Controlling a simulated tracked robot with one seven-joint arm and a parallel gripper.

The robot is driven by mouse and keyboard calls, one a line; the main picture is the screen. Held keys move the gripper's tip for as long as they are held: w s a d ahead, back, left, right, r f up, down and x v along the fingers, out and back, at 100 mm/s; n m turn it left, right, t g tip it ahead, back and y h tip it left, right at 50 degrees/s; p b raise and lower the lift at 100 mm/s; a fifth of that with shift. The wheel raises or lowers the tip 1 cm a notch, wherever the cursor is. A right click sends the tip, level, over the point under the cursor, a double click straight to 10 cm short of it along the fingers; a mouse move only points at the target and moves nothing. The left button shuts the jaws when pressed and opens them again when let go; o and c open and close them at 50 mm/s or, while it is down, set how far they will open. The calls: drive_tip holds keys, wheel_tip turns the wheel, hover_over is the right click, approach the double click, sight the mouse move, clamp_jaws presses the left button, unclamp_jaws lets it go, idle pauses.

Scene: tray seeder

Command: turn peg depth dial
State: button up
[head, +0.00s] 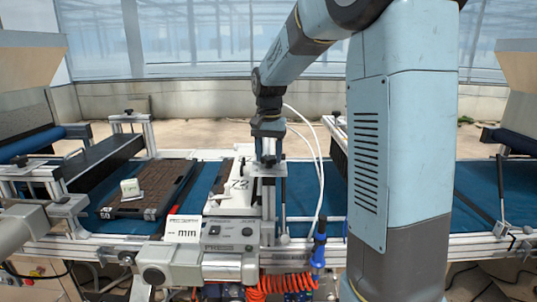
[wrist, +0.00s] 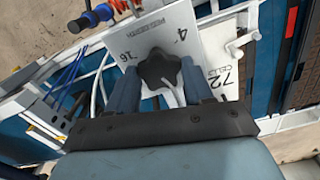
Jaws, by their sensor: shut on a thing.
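The peg depth dial (wrist: 161,68) is a black lobed knob with a pale pointer line, on a light grey plate (wrist: 128,40) marked 4 and 16 in the wrist view. My gripper (wrist: 159,72) has its two blue-grey fingers on either side of the knob and is shut on it. In the head view my gripper (head: 268,152) points down over the machine's middle post. The dial itself cannot be made out there.
A dark tray (head: 124,212) with a white block on it lies on the blue belt at left. A grey control box (head: 228,236) and an mm sign (head: 183,228) stand in front. White hoses (head: 318,165) curve close to the gripper's right. A 72-cell panel (wrist: 225,65) is beside the dial.

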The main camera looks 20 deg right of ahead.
sight(269, 157)
drive_tip(key=n, duration=0.4)
drive_tip(key=shift+n, duration=2)
drive_tip(key=o, duration=1)
wheel_tip(269, 157, up, 14)
drive_tip(key=shift+f, duration=0.15)
